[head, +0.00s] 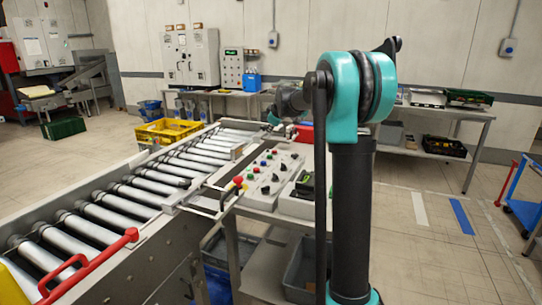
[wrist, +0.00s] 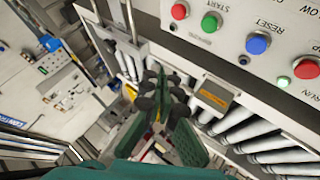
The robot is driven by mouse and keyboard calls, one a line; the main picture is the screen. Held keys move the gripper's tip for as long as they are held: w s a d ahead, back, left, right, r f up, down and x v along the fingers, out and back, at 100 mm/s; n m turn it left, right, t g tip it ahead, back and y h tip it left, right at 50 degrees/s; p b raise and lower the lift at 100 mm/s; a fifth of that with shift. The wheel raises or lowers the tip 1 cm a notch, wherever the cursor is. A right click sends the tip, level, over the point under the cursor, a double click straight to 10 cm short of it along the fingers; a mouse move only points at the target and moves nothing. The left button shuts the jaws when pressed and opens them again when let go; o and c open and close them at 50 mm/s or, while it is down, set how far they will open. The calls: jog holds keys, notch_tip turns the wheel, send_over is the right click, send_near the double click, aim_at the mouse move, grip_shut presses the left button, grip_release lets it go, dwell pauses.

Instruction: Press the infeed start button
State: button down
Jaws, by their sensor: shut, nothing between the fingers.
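A grey control panel with coloured buttons and knobs (head: 252,183) stands beside the roller conveyor in the head view. In the wrist view the panel fills the upper right (wrist: 222,58). A green button labelled START (wrist: 209,24) sits there between a red button (wrist: 179,10) and a blue button labelled RESET (wrist: 257,43). A label below the green one is too small to read. My gripper (wrist: 161,82) is shut and empty, below and left of the green button in the picture and apart from it.
The roller conveyor (head: 131,196) runs along the panel's left side. A red handle (head: 92,263) is on its near frame. A yellow crate (head: 168,131) stands beyond it. Another red button (wrist: 305,68) lies right of the blue one.

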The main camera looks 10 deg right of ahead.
aim_at(270, 156)
jog(key=shift+f, duration=0.1)
jog(key=shift+f, duration=4.3)
jog(key=shift+f, duration=0.15)
jog(key=shift+f, duration=0.3)
